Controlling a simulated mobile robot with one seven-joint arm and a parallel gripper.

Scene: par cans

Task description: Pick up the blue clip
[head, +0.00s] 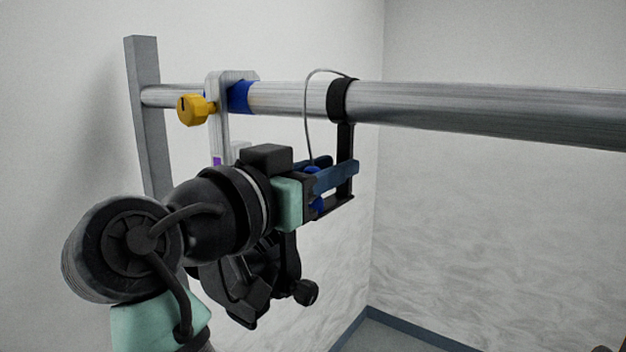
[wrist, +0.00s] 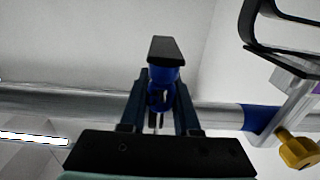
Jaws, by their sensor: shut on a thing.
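The blue clip (head: 316,204) shows in small parts between the fingers of my gripper (head: 334,180), below the metal pipe. In the wrist view the clip (wrist: 161,75) sits between the two dark blue fingers of my gripper (wrist: 160,92), which is shut on it. A thin grey cable (head: 307,120) loops over the pipe and runs down to the clip. The fingers hide much of the clip in the head view. A black block (wrist: 166,50) shows just beyond the clip in the wrist view.
The pipe (head: 480,112) runs across above my gripper. A black band (head: 343,100) with a black strip hangs from it close to my fingertips. A metal clamp (head: 222,125) with a yellow knob (head: 194,108) is to the left, beside a blue band (head: 241,96). The right side below the pipe is clear.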

